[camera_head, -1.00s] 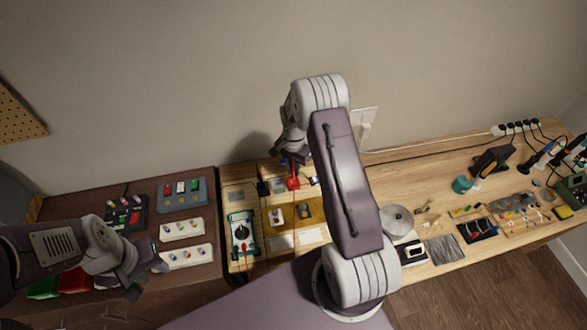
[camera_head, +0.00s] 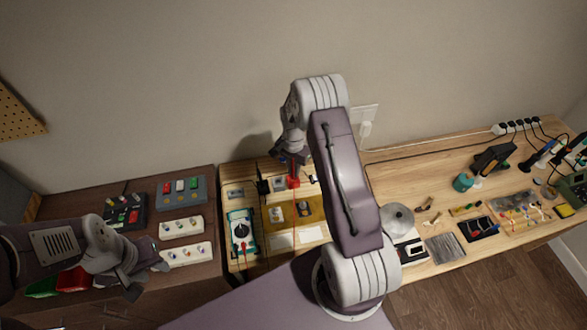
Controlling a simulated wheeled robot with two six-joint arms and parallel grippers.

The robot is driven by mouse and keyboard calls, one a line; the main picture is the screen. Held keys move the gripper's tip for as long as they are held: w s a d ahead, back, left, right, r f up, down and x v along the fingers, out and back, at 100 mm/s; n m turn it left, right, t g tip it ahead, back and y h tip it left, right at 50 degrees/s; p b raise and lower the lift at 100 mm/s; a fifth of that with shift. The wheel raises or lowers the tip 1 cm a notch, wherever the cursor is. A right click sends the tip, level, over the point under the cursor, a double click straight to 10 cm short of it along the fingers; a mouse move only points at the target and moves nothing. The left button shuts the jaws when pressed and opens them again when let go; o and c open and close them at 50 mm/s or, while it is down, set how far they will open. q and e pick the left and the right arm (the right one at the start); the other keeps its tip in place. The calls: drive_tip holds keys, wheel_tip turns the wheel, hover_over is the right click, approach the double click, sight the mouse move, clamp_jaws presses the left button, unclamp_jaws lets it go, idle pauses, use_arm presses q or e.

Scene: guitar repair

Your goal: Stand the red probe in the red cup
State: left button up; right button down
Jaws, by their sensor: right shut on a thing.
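My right gripper (camera_head: 292,161) is above the red cup (camera_head: 293,183) at the back of the light wooden bench. It is shut on the red probe (camera_head: 293,170), of which only a thin red piece shows between the fingers and the cup. The probe looks roughly upright. I cannot tell whether its tip is inside the cup or just above it. My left gripper (camera_head: 146,279) is at the lower left, away from the cup and apparently open and empty.
A teal multimeter (camera_head: 233,216) lies left of the cup, with a mustard tray (camera_head: 270,220) in front. Small dark blocks (camera_head: 264,187) stand close to the cup. Red and green bins (camera_head: 72,280) are beside my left arm. My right arm hides part of the bench.

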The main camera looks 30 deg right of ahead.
drive_tip(key=shift+f+b, duration=0.7)
drive_tip(key=shift+f, duration=0.4)
drive_tip(key=c, duration=1.4)
unclamp_jaws()
drive_tip(key=shift+o, duration=0.3)
drive_tip(key=o, duration=0.3)
drive_tip(key=shift+o, duration=0.2)
drive_tip(key=shift+r, duration=0.15)
wheel_tip(320, 180, up, 7)
drive_tip(key=p, duration=0.5)
drive_tip(key=shift+p, duration=0.3)
